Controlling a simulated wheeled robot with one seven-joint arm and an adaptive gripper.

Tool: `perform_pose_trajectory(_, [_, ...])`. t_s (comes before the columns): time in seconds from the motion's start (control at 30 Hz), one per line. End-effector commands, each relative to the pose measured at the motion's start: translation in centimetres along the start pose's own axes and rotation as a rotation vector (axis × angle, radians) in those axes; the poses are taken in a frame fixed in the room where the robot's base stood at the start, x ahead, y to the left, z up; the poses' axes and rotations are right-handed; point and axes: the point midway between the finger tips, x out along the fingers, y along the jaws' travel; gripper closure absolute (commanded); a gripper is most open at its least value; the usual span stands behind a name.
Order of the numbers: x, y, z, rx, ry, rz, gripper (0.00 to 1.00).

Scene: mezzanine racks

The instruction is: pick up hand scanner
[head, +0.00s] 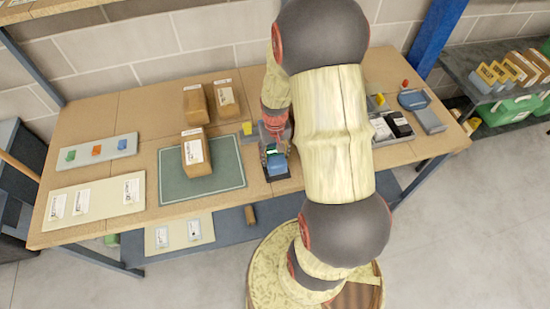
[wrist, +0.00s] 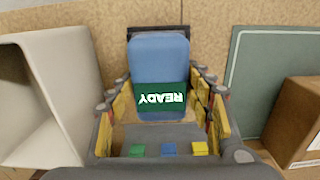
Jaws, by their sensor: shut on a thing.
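The hand scanner (wrist: 158,58) is a blue block with a green screen reading "READY", upside down in the wrist view. In the head view the blue scanner (head: 277,164) shows at the table's front edge, over a small black pad (head: 277,178). My gripper (wrist: 161,88) is shut on the scanner, with its yellow-padded fingers on the left and right sides. In the head view my gripper (head: 274,148) is above the scanner and partly hides it. I cannot tell whether the scanner touches the pad.
A green mat (head: 225,179) with a brown box (head: 196,156) lies just left of the scanner. More boxes (head: 226,97) stand behind. A grey tray (head: 432,118) is at the right. My arm hides part of the table.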

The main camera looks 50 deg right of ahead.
Motion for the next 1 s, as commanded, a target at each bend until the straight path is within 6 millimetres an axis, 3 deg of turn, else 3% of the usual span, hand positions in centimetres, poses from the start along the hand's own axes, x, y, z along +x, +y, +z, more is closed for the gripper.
perform_pose_trajectory(0.4, [0.0, 0.0, 0.0, 0.0, 0.0, 0.0, 0.83])
perform_pose_trajectory(0.77, [-0.5, 0.0, -0.1, 0.0, 0.001, 0.0, 0.83])
perform_pose_trajectory(1.0, [-3.6, 0.0, -0.2, 0.0, 0.006, 0.0, 0.83])
